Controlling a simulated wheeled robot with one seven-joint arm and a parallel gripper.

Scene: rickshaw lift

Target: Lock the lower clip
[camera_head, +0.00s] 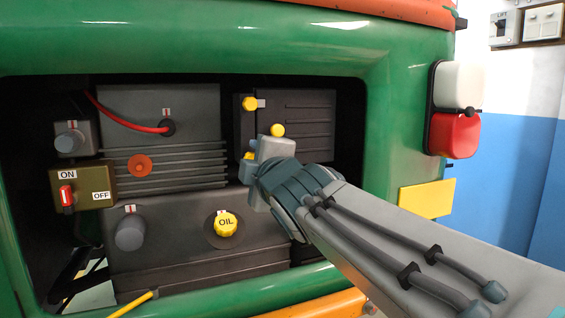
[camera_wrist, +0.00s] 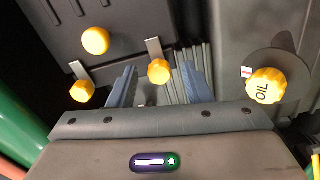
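The lower clip is a yellow knob on a grey metal tab (camera_wrist: 158,72), at the edge of a dark ribbed cover. Its tab points onto the cover. In the wrist view it sits between the two blue-grey fingers of my open gripper (camera_wrist: 159,80), with gaps on both sides. In the head view only a yellow sliver of this clip (camera_head: 249,156) shows beside my gripper (camera_head: 262,165), which hides the rest. The upper clip (camera_head: 249,103), with a similar knob and tab, also shows in the wrist view (camera_wrist: 82,91). Whether the knob touches anything behind is unclear.
A round yellow knob (camera_head: 278,130) stands on the cover (camera_head: 300,112). The yellow OIL cap (camera_head: 225,224) is below left. An ON/OFF switch box (camera_head: 85,185) and red cable (camera_head: 125,121) are further left. The green body frame (camera_head: 230,40) surrounds the opening.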

